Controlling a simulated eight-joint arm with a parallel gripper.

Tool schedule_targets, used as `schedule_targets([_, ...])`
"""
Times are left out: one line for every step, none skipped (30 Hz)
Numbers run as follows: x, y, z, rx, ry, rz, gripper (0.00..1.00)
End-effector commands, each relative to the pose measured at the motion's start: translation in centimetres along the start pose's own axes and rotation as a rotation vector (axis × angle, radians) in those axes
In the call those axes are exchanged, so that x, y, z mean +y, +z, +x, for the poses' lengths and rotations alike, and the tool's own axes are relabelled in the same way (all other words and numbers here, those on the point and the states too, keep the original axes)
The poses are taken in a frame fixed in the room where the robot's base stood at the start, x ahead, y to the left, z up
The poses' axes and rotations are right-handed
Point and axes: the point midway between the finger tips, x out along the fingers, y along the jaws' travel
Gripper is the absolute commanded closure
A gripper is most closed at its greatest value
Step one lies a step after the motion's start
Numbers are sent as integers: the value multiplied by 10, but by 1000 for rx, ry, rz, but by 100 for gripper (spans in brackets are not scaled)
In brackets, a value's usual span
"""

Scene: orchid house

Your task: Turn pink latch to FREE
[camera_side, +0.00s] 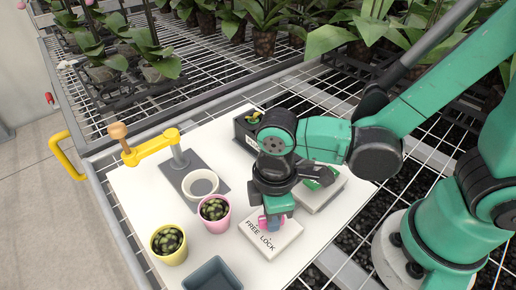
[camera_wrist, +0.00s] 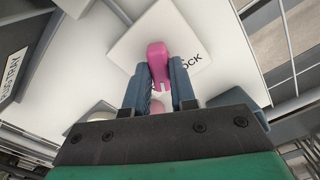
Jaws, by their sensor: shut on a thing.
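The pink latch (camera_side: 264,224) sits on a white block (camera_side: 277,244) marked FREE and LOCK, near the front of the white board. In the wrist view, the latch (camera_wrist: 157,58) stands between the two dark fingers of my gripper (camera_wrist: 159,78), which is shut on it. My gripper (camera_side: 272,212) comes down on the latch from above in the side view. In the wrist view, part of the word LOCK shows right of the latch on the white block (camera_wrist: 140,37); the word FREE is hidden. I cannot tell which word the latch points at.
A pink pot (camera_side: 214,226) and a yellow pot (camera_side: 168,258) with plants stand left of the block. A grey-blue tray (camera_side: 212,277) is in front. A white bowl (camera_side: 187,188), a yellow crank arm (camera_side: 152,149) and a dark box (camera_side: 240,136) stand further back.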

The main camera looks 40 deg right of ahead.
Motion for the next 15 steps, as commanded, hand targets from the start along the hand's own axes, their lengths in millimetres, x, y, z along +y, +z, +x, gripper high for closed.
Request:
schedule_targets([0,0,0,1,0,35,100])
schedule_targets([0,0,0,1,0,57,100])
schedule_targets([0,0,0,1,0,84,100])
schedule_targets([0,0,0,1,0,102,100])
schedule_targets([0,0,0,1,0,121,100])
schedule_targets([0,0,0,1,0,143,100])
schedule_targets([0,0,0,1,0,158,100])
schedule_targets([0,0,0,1,0,173,100])
schedule_targets([0,0,0,1,0,190,100])
schedule_targets([0,0,0,1,0,202,100])
schedule_targets([0,0,0,1,0,213,100])
schedule_targets([0,0,0,1,0,225,100])
schedule_targets([0,0,0,1,0,234,100])
schedule_targets([0,0,0,1,0,241,100])
schedule_targets([0,0,0,1,0,249,100])
